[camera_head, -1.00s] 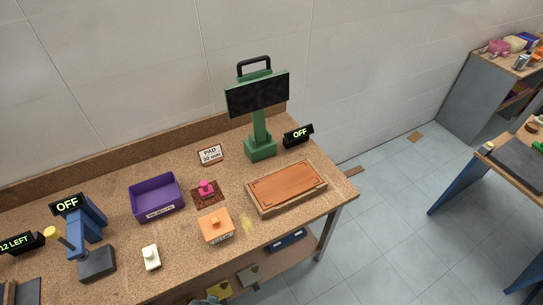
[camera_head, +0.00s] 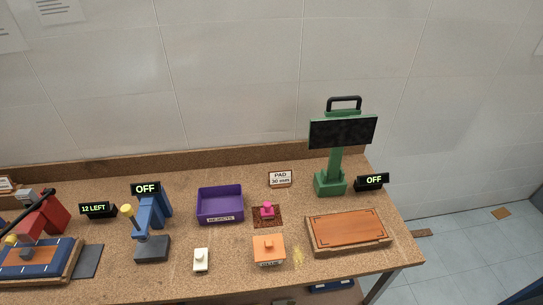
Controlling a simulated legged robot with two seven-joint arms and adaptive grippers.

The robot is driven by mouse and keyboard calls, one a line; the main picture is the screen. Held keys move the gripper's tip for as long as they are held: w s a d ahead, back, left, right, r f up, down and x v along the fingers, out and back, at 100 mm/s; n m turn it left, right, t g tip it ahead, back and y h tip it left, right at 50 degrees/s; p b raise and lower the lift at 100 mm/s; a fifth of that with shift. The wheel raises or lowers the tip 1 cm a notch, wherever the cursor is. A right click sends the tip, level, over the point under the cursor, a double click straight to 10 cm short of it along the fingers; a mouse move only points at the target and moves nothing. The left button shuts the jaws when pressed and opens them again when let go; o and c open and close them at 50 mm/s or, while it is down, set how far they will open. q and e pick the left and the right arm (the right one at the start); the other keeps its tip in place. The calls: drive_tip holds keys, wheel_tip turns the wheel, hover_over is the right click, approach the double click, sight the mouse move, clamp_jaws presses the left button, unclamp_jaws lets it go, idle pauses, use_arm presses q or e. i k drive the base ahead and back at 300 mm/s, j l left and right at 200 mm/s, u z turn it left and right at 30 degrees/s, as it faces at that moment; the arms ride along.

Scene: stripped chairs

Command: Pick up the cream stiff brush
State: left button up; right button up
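Neither of my grippers shows in the head view.
The brown workbench (camera_head: 110,262) bears a blue press (camera_head: 152,225), purple bin (camera_head: 220,206), pink-knobbed piece (camera_head: 267,211), orange block (camera_head: 268,250), wooden board (camera_head: 347,230) and green monitor stand (camera_head: 331,183). A red press (camera_head: 48,217) stands at the left. Yellow specks (camera_head: 298,254) lie beside the orange block.

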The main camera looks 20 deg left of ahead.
sight(201, 256)
drive_tip(key=u, duration=1.7)
